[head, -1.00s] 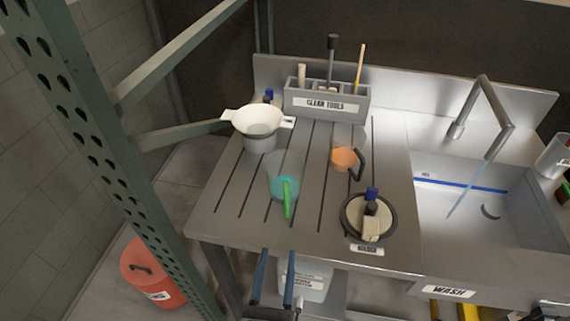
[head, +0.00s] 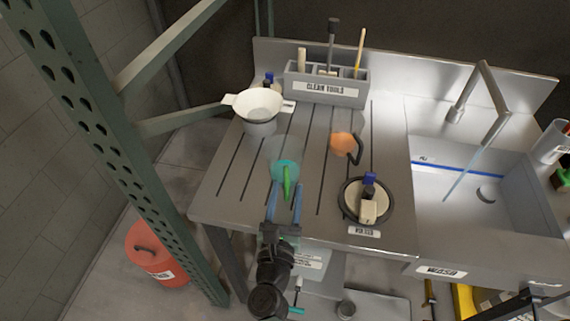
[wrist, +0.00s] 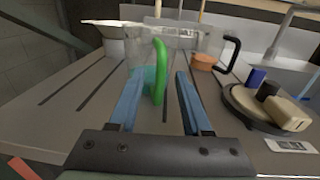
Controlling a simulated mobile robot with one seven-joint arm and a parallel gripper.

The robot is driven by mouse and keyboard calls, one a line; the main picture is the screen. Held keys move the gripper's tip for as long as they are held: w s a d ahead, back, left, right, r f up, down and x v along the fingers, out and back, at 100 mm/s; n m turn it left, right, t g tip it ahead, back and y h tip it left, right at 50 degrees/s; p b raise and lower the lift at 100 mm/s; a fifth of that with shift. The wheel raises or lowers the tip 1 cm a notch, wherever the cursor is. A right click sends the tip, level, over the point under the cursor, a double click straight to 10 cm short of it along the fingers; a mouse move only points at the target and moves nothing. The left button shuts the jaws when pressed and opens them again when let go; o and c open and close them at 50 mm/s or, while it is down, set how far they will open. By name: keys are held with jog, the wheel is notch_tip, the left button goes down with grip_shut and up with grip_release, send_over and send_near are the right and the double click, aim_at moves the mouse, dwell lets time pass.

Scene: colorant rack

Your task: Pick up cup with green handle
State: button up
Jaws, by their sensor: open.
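The cup with the green handle (head: 285,170) stands on the grooved metal drainboard. It is clear, with teal contents low inside, and its green handle (wrist: 161,70) faces my gripper. My gripper (head: 285,192) is open, with its two blue fingers pointing at the cup from the front edge of the board. In the wrist view the fingers (wrist: 157,88) lie on either side of the handle, with space between each finger and it. I cannot tell whether the fingertips touch the cup body.
A cup with orange contents and a black handle (head: 344,144) stands to the right behind. A round black-rimmed dish (head: 350,205) with small items is at the right front. A white bowl (head: 258,103), a tool caddy (head: 325,88) and a sink (head: 465,220) surround the board. A green rack post (head: 110,150) stands left.

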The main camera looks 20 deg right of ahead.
jog(key=shift+w+d, duration=0.25)
jog(key=shift+w, duration=0.1)
grip_shut()
dwell(1.2)
